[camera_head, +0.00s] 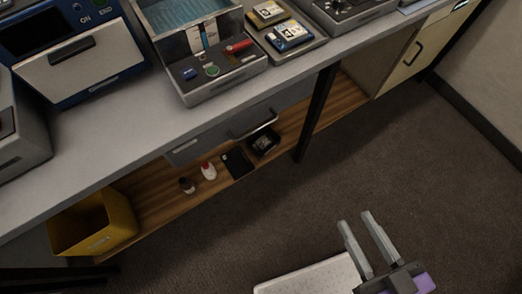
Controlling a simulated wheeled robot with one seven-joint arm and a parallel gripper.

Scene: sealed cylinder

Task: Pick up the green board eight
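I cannot make out a green board eight in this view. Two small boards lie side by side on a tray on the counter at the top: a tan-yellow board (268,13) and a blue board (289,36) with a white label whose mark is too small to read surely. My gripper (355,219) is at the lower right, over the floor and well apart from the counter. Its two grey fingers are spread with nothing between them.
The grey counter (110,130) holds an open-lidded device (218,72) with a red handle and a blue machine (82,62). Below, a wooden shelf (155,190) carries a yellow bin (92,224), small bottles (208,171) and dark items. The dark floor (420,160) is clear.

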